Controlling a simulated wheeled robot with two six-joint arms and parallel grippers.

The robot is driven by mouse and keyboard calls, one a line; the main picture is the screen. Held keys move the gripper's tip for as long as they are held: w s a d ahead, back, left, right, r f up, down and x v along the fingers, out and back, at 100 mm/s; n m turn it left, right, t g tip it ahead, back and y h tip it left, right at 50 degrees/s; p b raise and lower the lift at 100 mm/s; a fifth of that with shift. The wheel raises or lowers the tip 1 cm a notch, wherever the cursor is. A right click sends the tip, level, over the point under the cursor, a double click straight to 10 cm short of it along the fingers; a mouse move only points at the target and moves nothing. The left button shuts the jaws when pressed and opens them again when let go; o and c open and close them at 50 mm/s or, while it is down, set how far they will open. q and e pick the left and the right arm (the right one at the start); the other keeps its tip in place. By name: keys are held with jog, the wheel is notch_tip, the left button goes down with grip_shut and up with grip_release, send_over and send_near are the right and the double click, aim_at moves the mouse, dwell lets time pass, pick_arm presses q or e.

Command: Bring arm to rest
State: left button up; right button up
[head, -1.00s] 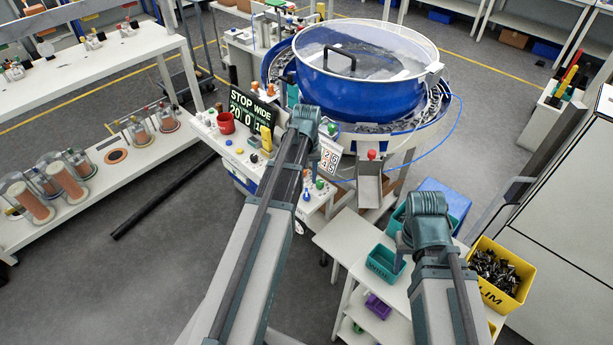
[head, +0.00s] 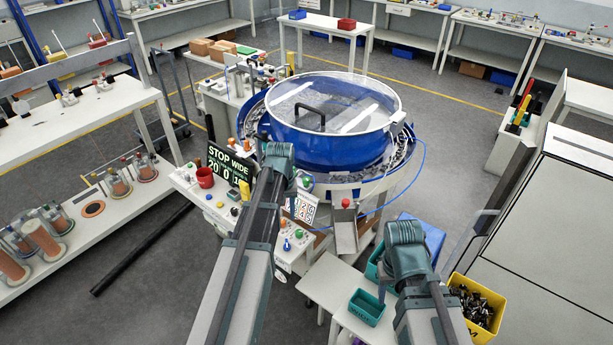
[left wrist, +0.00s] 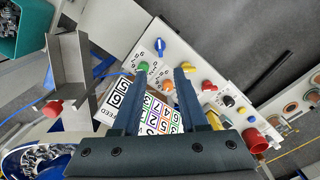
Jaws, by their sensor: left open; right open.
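My left gripper (left wrist: 160,90) is open in the left wrist view, its two fingers apart with nothing between them. Below the fingers are a white control panel (left wrist: 225,78) and number cards (left wrist: 160,117). In the head view, my left arm reaches up over the panel (head: 215,208) and its jaws are mostly hidden. My right arm is bent low at the right in the head view. My right gripper (head: 384,283) shows only as a dark part beside a teal bin (head: 366,308); its fingers are not clear. I see nothing held.
A blue bowl feeder (head: 325,150) with a clear lid stands beyond the arms. A metal chute (head: 345,235) and a red knob (head: 346,203) are between them. A yellow bin (head: 492,322) of dark parts stands at the right.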

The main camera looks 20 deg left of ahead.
pick_arm(q)
jog(key=s+d+f+m+b, duration=0.2)
jog(key=s+d+m, duration=0.2)
jog(key=s+d, duration=0.4)
jog(key=s+d+f+m+y+b, duration=0.1)
jog(key=s+d+f+m+b, duration=0.2)
jog(key=s+d, duration=0.6)
jog(key=d+m, duration=0.1)
jog(key=d, duration=0.4)
jog(key=shift+d+m, duration=0.35)
jog(key=shift+m, duration=0.05)
